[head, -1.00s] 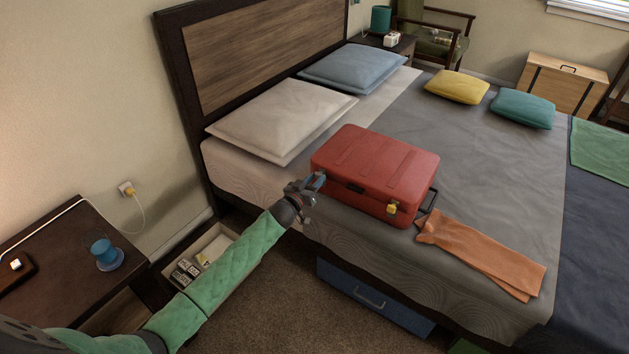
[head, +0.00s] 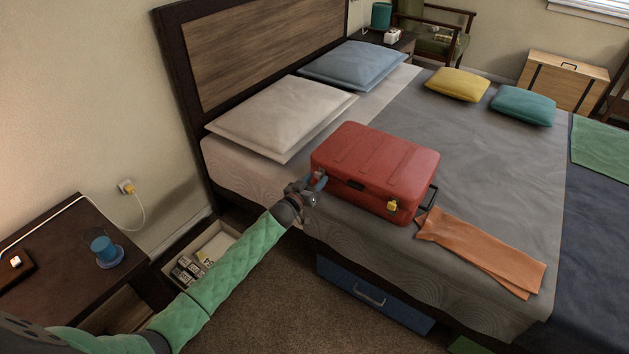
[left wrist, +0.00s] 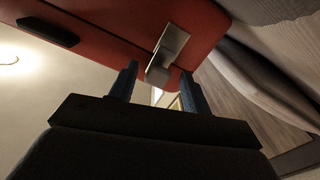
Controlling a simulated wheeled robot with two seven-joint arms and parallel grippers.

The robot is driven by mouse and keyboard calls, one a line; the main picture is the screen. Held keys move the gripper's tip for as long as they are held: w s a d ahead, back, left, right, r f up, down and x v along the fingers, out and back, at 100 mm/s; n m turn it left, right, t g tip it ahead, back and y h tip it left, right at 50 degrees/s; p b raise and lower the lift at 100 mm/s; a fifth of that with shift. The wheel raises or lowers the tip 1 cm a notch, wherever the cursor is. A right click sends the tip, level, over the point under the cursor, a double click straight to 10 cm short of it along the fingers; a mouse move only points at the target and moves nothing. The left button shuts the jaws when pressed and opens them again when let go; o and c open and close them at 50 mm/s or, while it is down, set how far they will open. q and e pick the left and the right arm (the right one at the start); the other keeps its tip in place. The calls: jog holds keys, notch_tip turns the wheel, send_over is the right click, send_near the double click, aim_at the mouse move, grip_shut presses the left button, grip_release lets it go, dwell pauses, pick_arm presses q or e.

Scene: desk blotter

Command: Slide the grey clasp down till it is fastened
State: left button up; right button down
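A red suitcase (head: 378,165) lies closed on the bed, and its red side fills the top of the left wrist view (left wrist: 110,22). The grey clasp (left wrist: 172,42) is on that side near the corner; its blocky end (left wrist: 157,75) lies between my left fingertips in the picture. Whether the fingers touch it I cannot tell. My left gripper (head: 318,184) is at the suitcase's near left corner and hides the clasp in the head view. In the left wrist view its two fingers (left wrist: 158,82) stand apart, open. My right gripper is not in view.
A yellow clasp (head: 392,205) and a dark handle (head: 355,186) are on the suitcase's front. An orange cloth (head: 480,250) lies to its right. A nightstand (head: 60,255) with a blue cup (head: 104,248) stands at left.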

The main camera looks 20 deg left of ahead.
pick_arm(q)
jog(key=shift+s+a, duration=0.2)
jog(key=shift+s, duration=0.45)
jog(key=v, duration=0.6)
jog(key=shift+s+b, duration=0.25)
jog(key=shift+b, duration=0.2)
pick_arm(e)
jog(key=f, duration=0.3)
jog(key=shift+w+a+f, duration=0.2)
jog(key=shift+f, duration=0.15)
pick_arm(q)
jog(key=shift+a, duration=0.1)
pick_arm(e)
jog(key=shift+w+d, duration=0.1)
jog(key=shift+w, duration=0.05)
